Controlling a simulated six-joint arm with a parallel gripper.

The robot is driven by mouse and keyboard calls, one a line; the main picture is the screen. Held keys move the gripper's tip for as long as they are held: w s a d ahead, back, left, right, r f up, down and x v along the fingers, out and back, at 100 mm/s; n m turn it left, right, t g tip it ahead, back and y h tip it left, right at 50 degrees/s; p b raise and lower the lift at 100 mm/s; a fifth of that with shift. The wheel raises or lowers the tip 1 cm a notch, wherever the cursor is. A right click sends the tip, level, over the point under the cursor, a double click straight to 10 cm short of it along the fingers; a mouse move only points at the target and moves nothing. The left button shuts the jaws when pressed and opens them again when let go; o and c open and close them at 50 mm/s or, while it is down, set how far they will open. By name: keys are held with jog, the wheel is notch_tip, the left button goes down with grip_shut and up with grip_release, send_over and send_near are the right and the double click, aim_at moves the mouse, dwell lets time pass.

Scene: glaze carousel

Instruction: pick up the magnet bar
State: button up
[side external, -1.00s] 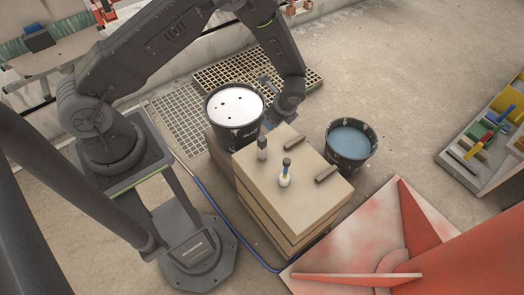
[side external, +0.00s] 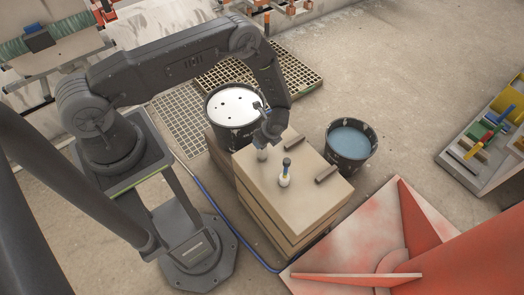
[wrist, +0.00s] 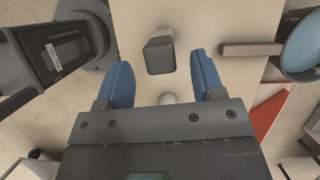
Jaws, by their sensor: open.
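A grey upright block (side external: 262,156) stands on the wooden stack's top (side external: 313,199). I cannot tell for sure which of these is the magnet bar. In the wrist view the block (wrist: 159,52) shows just ahead of and between the open blue fingers (wrist: 160,62), with no clear contact. One dark bar (wrist: 250,49) lies to its right.
A bucket of blue liquid (side external: 349,143) is at the right. A white-topped bucket (side external: 235,103) stands behind the stack. A red machine (side external: 430,240) is at the front right.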

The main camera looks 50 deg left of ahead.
jog(key=x, duration=0.4)
jog(key=shift+a, duration=0.2)
jog(key=shift+c, duration=0.2)
grip_shut()
